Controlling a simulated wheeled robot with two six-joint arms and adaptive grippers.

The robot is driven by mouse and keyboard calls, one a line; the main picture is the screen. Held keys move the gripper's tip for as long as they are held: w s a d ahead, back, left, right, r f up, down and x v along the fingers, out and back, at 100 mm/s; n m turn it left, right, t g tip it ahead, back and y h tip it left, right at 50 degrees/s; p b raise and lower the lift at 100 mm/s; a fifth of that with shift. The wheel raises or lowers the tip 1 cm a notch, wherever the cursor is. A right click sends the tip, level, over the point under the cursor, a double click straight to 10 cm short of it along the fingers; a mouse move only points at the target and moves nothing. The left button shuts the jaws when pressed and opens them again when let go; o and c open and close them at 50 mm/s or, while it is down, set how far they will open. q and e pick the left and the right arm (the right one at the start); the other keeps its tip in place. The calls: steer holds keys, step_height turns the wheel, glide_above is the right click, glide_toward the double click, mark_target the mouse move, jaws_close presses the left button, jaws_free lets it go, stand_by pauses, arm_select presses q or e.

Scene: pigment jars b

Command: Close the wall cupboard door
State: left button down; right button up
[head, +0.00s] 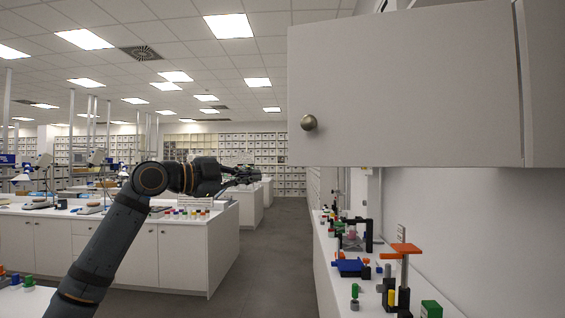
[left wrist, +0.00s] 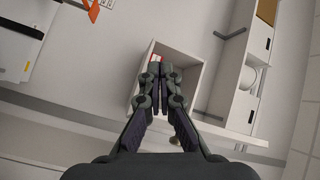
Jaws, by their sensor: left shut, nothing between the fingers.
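The wall cupboard door (head: 410,85) is a plain pale grey panel at the upper right of the head view. It stands swung out, with a round brass-coloured knob (head: 309,122) near its lower left corner and its hinge side at the right. The cupboard's inside is hidden in this view. My left gripper (head: 256,174) is shut and empty, left of the door and lower than the knob in the picture, apart from both. Its closed fingers also show in the left wrist view (left wrist: 160,72), in front of an open white compartment. My right gripper is not in view.
A white counter (head: 335,290) below the door holds an orange-topped stand (head: 405,250), a blue item (head: 350,266) and small coloured pieces. A white bench (head: 165,255) with jars stands behind my left arm. The grey aisle floor (head: 270,250) is clear.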

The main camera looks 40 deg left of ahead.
arm_select(q)
steer(key=s+d+r+m+h, duration=0.1)
steer(key=s+d+r+m, duration=0.15)
steer(key=s, duration=0.25)
steer(key=s+d+r+m+g+h, duration=0.1)
steer(key=s+d+r+m, duration=0.15)
steer(key=s, duration=0.25)
steer(key=s+d+r+m+h, duration=0.1)
steer(key=s+d+r+m, duration=0.15)
steer(key=s, duration=0.25)
steer(key=p, duration=0.7)
glide_toward(299, 146)
steer(key=d+r, duration=0.1)
steer(key=d, duration=0.3)
steer(key=shift+n, duration=0.35)
steer(key=w, duration=0.1)
steer(key=w+p, duration=0.1)
steer(key=w, duration=0.2)
steer(key=shift+w+a+f+p, duration=0.1)
steer(key=shift+w+a+p, duration=0.1)
steer(key=shift+a+p, duration=0.15)
steer(key=shift+w+a+f, duration=0.15)
steer(key=shift+w+a, duration=0.1)
steer(key=shift+w, duration=0.1)
